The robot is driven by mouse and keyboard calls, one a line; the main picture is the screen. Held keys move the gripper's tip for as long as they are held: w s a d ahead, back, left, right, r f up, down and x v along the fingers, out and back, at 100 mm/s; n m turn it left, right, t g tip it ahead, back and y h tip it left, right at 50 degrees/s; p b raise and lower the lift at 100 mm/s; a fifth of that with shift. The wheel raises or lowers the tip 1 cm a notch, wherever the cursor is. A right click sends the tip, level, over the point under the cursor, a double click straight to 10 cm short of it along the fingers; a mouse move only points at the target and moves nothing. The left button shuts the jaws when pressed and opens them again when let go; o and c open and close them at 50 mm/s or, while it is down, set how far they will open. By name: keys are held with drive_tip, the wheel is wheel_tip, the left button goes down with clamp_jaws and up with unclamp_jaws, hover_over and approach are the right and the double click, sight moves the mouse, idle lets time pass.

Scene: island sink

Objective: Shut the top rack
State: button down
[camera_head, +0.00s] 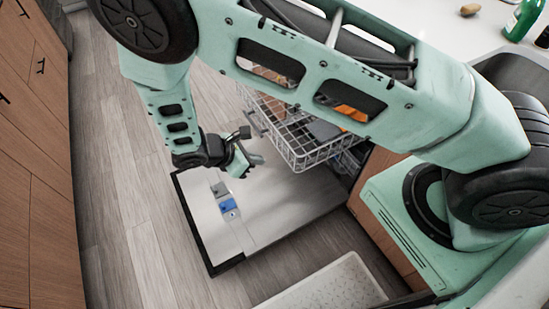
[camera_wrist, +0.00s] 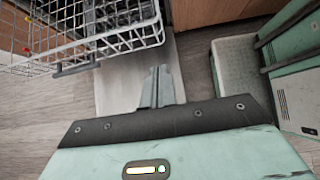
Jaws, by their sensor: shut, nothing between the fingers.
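The top rack (camera_head: 300,150) is a white wire dishwasher rack, pulled out over the open dishwasher door (camera_head: 290,200). My arm crosses in front of part of it in the head view. In the wrist view the rack (camera_wrist: 95,30) fills the upper left, with a grey handle strip (camera_wrist: 75,70) along its near edge. My gripper (camera_head: 250,160) is shut and empty, just left of the rack's front in the head view. In the wrist view my gripper (camera_wrist: 161,75) points toward the door, to the right of the rack and apart from it in the picture.
The door lies flat, low above the wooden floor (camera_head: 140,220). Wooden cabinets (camera_head: 30,160) stand at the left. A white counter (camera_head: 440,25) with a green bottle (camera_head: 522,20) is at the upper right. Open floor lies left of the door.

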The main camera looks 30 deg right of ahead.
sight(296, 159)
drive_tip(key=shift+d+r+p+x, duration=0.35)
drive_tip(key=shift+x, duration=1.65)
drive_tip(key=shift+d+r+p+x, duration=0.35)
drive_tip(key=shift+p+x, duration=0.05)
drive_tip(key=shift+x, duration=1.65)
drive_tip(key=shift+d+r+p+x, duration=0.3)
drive_tip(key=shift+p+x, duration=0.05)
drive_tip(key=shift+x, duration=1.65)
drive_tip(key=shift+d, duration=0.1)
